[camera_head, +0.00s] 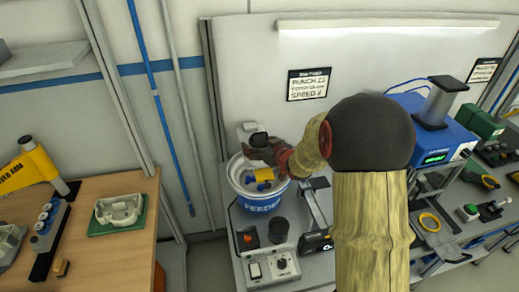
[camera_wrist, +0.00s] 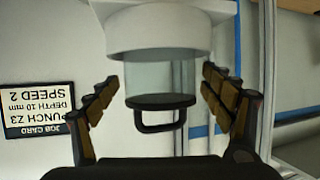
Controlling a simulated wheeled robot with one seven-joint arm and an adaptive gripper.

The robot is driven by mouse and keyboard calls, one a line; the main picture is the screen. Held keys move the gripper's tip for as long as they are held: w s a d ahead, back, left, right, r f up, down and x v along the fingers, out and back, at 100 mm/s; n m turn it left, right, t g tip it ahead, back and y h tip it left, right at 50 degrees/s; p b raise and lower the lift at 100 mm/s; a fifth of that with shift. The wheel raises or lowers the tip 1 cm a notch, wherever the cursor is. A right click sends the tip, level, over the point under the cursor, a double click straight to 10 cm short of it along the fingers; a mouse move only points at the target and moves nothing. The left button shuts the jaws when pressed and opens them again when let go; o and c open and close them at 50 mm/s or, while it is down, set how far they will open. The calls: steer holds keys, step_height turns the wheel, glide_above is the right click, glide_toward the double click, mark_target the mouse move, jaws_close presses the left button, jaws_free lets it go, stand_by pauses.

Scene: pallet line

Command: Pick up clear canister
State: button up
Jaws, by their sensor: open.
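The clear canister (camera_wrist: 160,76) shows in the wrist view as a pale see-through cylinder. It has a dark disc with a looped handle (camera_wrist: 160,118) at its lower end in the picture, and a white round part (camera_wrist: 160,35) adjoins it above. My gripper (camera_wrist: 158,90) is open, with one padded finger on each side of the canister and visible gaps between. In the head view my gripper (camera_head: 262,150) is over the blue feeder bowl (camera_head: 262,202), and the arm hides much of that area. I cannot make out the canister clearly there.
A job card (camera_head: 308,84) hangs on the wall panel behind. A blue device (camera_head: 440,135) stands on the bench to the right. A wooden table (camera_head: 110,240) with a yellow tool (camera_head: 30,165) and a green-based part (camera_head: 118,212) is at left.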

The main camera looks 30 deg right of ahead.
steer(key=shift+c, duration=0.5)
steer(key=c, duration=1.1)
steer(key=shift+r, duration=0.15)
steer(key=shift+c, duration=0.6)
